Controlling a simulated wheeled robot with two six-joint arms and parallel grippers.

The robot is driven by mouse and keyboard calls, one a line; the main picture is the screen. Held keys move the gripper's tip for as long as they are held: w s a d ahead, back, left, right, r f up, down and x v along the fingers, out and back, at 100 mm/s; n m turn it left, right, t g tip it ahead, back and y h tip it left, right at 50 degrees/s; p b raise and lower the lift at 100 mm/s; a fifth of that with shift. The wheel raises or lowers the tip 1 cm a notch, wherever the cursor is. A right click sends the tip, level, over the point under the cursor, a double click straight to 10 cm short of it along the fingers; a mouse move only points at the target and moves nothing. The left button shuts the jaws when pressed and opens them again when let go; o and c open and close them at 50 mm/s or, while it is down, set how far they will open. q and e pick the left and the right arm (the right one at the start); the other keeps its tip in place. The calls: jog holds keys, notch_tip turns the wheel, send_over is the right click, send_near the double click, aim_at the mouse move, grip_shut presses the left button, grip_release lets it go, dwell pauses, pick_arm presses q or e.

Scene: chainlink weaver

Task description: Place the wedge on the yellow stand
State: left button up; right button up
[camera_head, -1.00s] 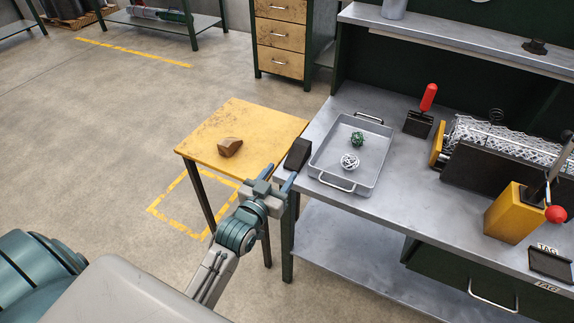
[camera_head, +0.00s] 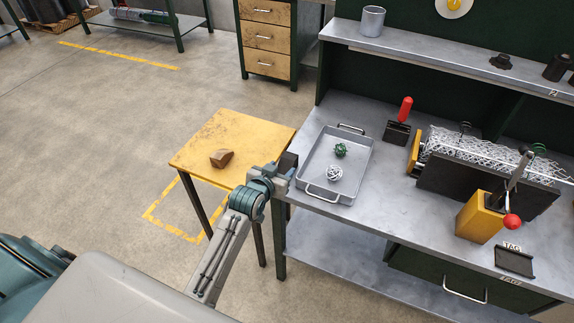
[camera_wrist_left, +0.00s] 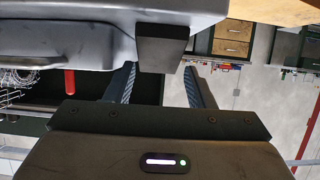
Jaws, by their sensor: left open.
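The dark wedge (camera_head: 288,160) sits at the left end of the grey workbench, partly hidden by my gripper. In the left wrist view the dark wedge (camera_wrist_left: 163,50) shows as a block between the lines of my two fingers. My left gripper (camera_head: 280,170) is open at the bench's left edge, close to the wedge; in the wrist view its fingers (camera_wrist_left: 160,80) are spread and empty, and I cannot tell if they touch it. The yellow stand (camera_head: 240,125) is left of the bench, with a brown block (camera_head: 221,158) on it. My right gripper is not in view.
A grey tray (camera_head: 352,184) with a green ball (camera_head: 340,150) and a white ball (camera_head: 334,174) stands right of the wedge. A red-handled tool (camera_head: 404,112) and a wire-mesh machine (camera_head: 470,155) are further right. Most of the stand's top is bare.

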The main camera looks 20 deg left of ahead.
aim_at(286, 164)
pick_arm(q)
jog(key=shift+w, duration=0.4)
jog(key=p+x, duration=0.1)
jog(key=x, duration=0.2)
jog(key=shift+w+d+r+p, duration=0.1)
jog(key=shift+w+p, duration=0.05)
jog(key=shift+p, duration=0.15)
jog(key=shift+w+f, duration=0.3)
jog(key=shift+w, duration=0.15)
jog(key=c, duration=0.8)
notch_tip(286, 164, up, 10)
jog(key=shift+b, duration=0.9)
jog(key=shift+s+d+r, duration=0.25)
jog(key=s+d+r, duration=0.1)
jog(key=s+r, duration=0.1)
jog(key=s, duration=0.1)
jog(key=s+d+r, duration=0.1)
jog(key=s+r, duration=0.1)
jog(key=s, duration=0.1)
jog(key=s+d+r, duration=0.1)
jog(key=s+r, duration=0.1)
jog(key=s, duration=0.1)
jog(key=shift+s+d, duration=0.25)
jog(key=shift+d, duration=0.15)
